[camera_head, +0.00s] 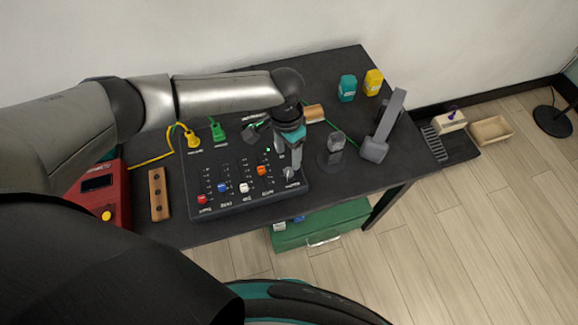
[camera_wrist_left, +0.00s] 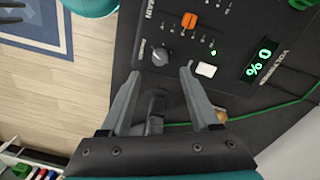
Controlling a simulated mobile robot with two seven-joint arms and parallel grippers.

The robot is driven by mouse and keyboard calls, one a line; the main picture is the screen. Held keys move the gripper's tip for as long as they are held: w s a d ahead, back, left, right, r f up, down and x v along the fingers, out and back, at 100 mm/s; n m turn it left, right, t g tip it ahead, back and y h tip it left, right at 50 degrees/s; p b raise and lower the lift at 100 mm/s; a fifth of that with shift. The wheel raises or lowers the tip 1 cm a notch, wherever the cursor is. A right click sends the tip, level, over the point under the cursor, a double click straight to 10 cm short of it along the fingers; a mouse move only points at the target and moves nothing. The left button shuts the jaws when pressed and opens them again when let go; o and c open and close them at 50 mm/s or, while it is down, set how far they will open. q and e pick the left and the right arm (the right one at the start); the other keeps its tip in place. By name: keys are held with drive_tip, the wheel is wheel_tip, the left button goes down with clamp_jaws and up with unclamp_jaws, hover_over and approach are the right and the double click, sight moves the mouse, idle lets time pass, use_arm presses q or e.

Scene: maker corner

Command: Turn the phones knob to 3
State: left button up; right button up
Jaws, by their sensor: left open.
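The black mixer panel (camera_head: 225,204) lies on the dark table. Its phones knob (camera_head: 289,173) is a small grey dial at the panel's right front corner. In the left wrist view the knob (camera_wrist_left: 160,56) sits just ahead of my fingertips, roughly centred between them. Its scale numbers are too small to read. My left gripper (camera_head: 290,166) points down over that corner, close to the knob. In the left wrist view the gripper (camera_wrist_left: 161,72) is open, with nothing held between its fingers. My right gripper is not in view.
Coloured sliders, such as an orange one (camera_wrist_left: 189,20), stand left of the knob in the head view. A lit green display (camera_wrist_left: 259,62) reads 0 %. A grey upright piece (camera_head: 335,146) and a grey stand (camera_head: 374,149) stand to the right. A green cable (camera_wrist_left: 290,105) runs nearby.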

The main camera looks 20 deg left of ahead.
sight(289, 170)
use_arm(q)
wheel_tip(289, 170, down, 6)
drive_tip(key=shift+s+d+b, duration=0.1)
drive_tip(key=shift+d+b, duration=0.05)
drive_tip(key=shift+b, duration=0.5)
drive_tip(key=shift+f, duration=0.45)
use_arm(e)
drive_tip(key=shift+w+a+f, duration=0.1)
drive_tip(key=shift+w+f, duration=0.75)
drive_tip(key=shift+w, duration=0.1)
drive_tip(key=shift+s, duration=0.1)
use_arm(q)
drive_tip(key=shift+c, duration=0.4)
clamp_jaws()
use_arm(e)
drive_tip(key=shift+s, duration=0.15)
